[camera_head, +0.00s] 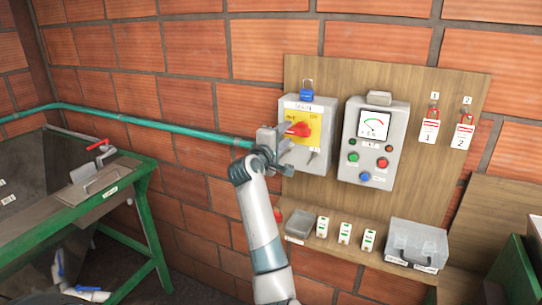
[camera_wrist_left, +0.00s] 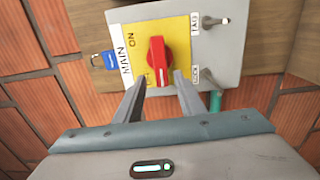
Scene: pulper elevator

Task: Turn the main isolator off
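The main isolator (camera_head: 314,158) is a grey box on the wooden board, with a yellow plate and a red rotary handle (camera_head: 299,129). In the left wrist view the red handle (camera_wrist_left: 156,60) lies lengthwise up and down the picture, its white mark at the lower end. "ON" is printed by its upper end. My left gripper (camera_head: 285,143) is in front of the isolator's left side. In the left wrist view its fingers (camera_wrist_left: 161,80) are apart, one on each side of the handle's lower end. I cannot tell whether they touch it. My right gripper is not in view.
A blue padlock (camera_head: 306,95) is at the isolator's top. A control box (camera_head: 369,142) with gauge and buttons is to its right, then red padlocks with tags (camera_head: 429,131). A shelf (camera_head: 352,254) below holds a clear box (camera_head: 417,243). A green pipe (camera_head: 150,122) runs along the wall.

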